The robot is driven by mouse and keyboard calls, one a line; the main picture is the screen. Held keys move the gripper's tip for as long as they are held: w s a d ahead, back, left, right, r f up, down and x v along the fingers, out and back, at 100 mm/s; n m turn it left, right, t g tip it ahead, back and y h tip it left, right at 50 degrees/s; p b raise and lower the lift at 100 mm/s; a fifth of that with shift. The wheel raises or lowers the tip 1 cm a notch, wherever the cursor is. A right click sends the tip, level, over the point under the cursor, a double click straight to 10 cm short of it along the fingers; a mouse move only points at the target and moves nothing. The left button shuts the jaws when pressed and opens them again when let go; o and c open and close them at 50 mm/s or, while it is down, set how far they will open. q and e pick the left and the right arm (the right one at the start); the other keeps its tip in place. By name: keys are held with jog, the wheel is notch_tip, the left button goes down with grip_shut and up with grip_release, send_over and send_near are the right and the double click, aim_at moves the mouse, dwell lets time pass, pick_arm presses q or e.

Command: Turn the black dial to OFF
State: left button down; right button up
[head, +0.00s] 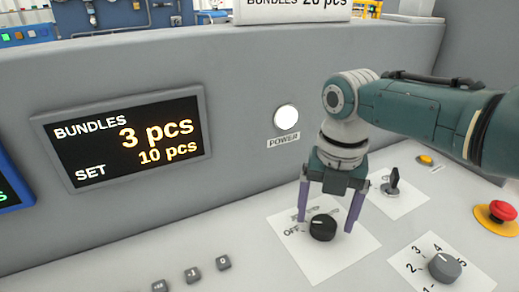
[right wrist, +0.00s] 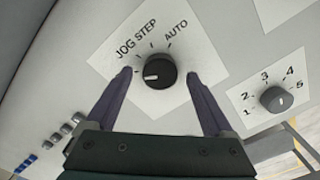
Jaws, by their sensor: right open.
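The black dial (head: 323,230) sits on a white label plate on the sloped panel. In the head view its white mark points left, toward the word OFF (head: 292,231). My right gripper (head: 326,224) is open, with one purple finger on each side of the dial. In the right wrist view the dial (right wrist: 158,70) stands between the two fingertips with a gap on both sides, and its mark points left. JOG, STEP and AUTO are readable there; the left finger covers the area where the mark points. My left gripper is not in view.
A grey numbered dial (head: 445,267) and a red emergency button (head: 502,211) are to the right. A black key-like switch (head: 392,183) is behind the gripper. A display (head: 125,138) reads BUNDLES 3 pcs, SET 10 pcs. The white POWER lamp (head: 286,117) is on the upright wall.

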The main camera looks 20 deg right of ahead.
aim_at(324, 223)
notch_tip(324, 223, up, 9)
jog(key=p, duration=0.2)
jog(key=shift+f, duration=0.15)
